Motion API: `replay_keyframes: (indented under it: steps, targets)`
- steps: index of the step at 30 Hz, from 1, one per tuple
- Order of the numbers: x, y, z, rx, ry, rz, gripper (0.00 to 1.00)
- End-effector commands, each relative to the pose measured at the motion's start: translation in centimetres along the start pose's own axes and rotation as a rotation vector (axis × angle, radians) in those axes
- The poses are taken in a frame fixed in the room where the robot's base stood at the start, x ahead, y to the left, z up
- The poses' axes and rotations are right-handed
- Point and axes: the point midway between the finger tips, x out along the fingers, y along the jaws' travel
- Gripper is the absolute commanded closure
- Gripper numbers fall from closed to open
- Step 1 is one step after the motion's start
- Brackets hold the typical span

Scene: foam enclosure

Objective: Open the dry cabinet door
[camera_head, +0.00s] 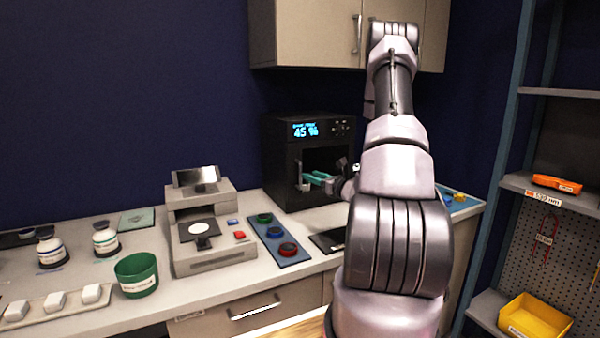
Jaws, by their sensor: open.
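The dry cabinet (283,145) is a black box at the back of the counter, with a blue lit display (305,130) reading 45 %. Below the display is its front, with a dark window-like area. A pale upright door handle (300,176) is at the left of this front. I cannot tell whether the door is fully shut. My gripper (317,178) has teal fingers, is open, and points left just right of the handle. Whether the fingers touch the handle is unclear. My arm hides the cabinet's right part.
Left of the cabinet stand a grey instrument (214,262), a blue pad with knobs (278,238), a green cup (136,274) and bottles (105,240). A wall cupboard (300,35) hangs above. Shelving (560,92) with a yellow bin (535,318) stands right.

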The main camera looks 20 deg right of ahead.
Motion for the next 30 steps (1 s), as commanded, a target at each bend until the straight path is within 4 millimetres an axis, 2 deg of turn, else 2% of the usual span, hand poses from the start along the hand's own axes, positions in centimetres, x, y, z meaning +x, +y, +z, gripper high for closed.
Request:
replay_keyframes:
  steps: [6,10,15,23,24,27,30]
  targets:
    - [4.2,0.1,0.0,-0.001,-0.001,0.004,0.55]
    - [6.0,0.1,0.0,-0.001,0.0,0.004,0.55]
    - [7.0,0.1,0.0,0.0,0.001,0.003,0.55]
    - [7.2,0.1,0.0,0.0,0.001,0.002,0.55]
    - [7.2,0.1,0.0,0.0,0.001,0.002,0.63]
    - [7.2,0.1,0.0,0.0,0.001,0.002,1.0]
    - [7.2,0.1,0.0,0.0,0.001,0.002,1.0]
